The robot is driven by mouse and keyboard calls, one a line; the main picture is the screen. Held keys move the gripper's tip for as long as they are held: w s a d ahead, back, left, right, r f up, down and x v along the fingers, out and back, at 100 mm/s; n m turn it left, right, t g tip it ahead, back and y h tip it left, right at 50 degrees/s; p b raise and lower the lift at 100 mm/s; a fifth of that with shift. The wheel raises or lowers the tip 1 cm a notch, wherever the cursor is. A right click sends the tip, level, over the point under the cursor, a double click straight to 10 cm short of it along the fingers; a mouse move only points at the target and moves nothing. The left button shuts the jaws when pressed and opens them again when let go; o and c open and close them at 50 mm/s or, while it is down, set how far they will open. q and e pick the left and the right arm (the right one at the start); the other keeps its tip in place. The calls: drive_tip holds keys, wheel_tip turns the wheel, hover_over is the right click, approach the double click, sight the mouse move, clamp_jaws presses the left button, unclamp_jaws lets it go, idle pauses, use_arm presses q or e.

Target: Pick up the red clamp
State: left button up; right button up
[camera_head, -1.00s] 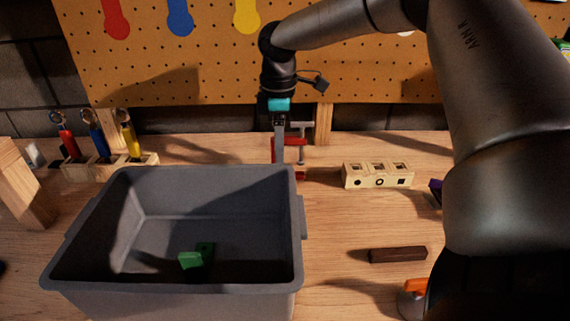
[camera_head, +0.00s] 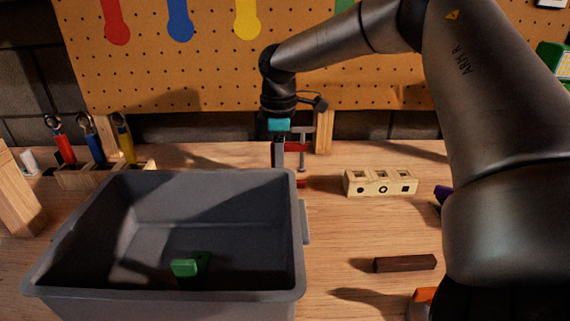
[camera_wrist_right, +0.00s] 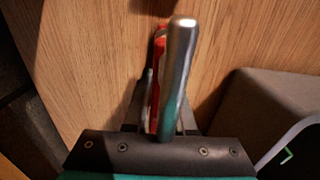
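The red clamp (camera_head: 297,148), with a grey metal bar, stands on the workbench behind the grey bin's right back corner. In the right wrist view its red part (camera_wrist_right: 156,85) and a shiny metal rod (camera_wrist_right: 179,70) lie between the two dark fingers of my right gripper (camera_wrist_right: 160,115). In the head view my right gripper (camera_head: 278,160) points down at the clamp's left side and partly covers it. Whether the fingers press on the clamp cannot be told. My left gripper is not in view.
The grey bin (camera_head: 302,235) holds a green object (camera_head: 187,266). A pale block with holes (camera_head: 380,184) and a dark brown bar (camera_head: 405,264) lie to the right. Pliers in a wooden rack (camera_head: 75,178) stand at the left. The pegboard (camera_head: 215,70) is behind.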

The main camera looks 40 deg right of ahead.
clamp_jaws()
idle(0.9)
